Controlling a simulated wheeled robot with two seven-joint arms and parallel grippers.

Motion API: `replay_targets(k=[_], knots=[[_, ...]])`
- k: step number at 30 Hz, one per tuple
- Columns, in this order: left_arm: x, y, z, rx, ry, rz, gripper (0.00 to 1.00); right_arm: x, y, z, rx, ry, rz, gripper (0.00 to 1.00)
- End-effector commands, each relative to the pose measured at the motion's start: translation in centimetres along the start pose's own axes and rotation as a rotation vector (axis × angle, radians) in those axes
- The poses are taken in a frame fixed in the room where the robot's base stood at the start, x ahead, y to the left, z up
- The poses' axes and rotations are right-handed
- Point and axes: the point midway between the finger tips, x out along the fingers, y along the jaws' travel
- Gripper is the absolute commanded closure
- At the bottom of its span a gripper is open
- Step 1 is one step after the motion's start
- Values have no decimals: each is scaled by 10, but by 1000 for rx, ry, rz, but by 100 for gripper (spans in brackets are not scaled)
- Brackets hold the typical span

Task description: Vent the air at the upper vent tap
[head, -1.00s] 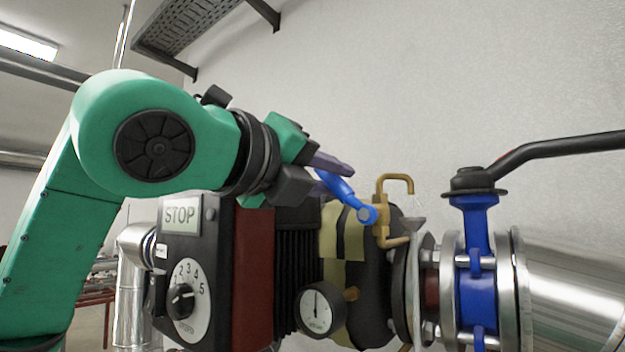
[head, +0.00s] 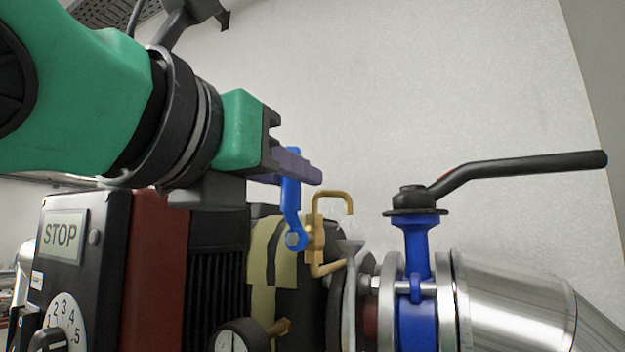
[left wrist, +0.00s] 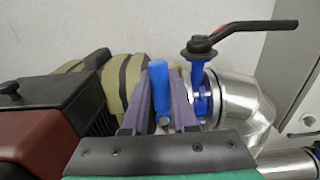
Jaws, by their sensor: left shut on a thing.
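The upper vent tap (head: 314,240) is a small brass tap with a bent spout and a blue lever (head: 291,205). The lever stands nearly upright from its pivot. A faint pale blur shows under the spout, above a grey funnel (head: 349,247). My left gripper (head: 312,172) has its purple fingers at the upper end of the lever, shut on it. In the left wrist view the blue lever (left wrist: 160,88) shows between the two fingers (left wrist: 166,100). The fingers hide part of the lever in the head view. My right gripper is not in view.
A black valve handle (head: 530,170) on a blue valve (head: 418,260) reaches out to the right. A dark pump control box (head: 100,215) with a STOP display and dial stands at left below my arm. A gauge (head: 240,338) sits low in front. The wall behind is bare.

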Motion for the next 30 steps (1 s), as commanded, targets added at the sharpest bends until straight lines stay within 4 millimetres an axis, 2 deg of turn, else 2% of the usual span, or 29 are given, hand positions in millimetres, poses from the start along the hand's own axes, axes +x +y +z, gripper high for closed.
replay_targets(k=[16, 17, 18, 19, 30], knots=[[-1, -1, 3, 28, -10, 1, 100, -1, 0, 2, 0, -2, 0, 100], [-1, -1, 3, 28, -10, 1, 66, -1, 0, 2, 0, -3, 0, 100], [-1, -1, 3, 28, -10, 1, 51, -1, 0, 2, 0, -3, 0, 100], [-1, -1, 3, 28, -9, 1, 44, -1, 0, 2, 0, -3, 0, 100], [-6, -2, 0, 27, -5, -1, 44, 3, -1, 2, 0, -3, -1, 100]])
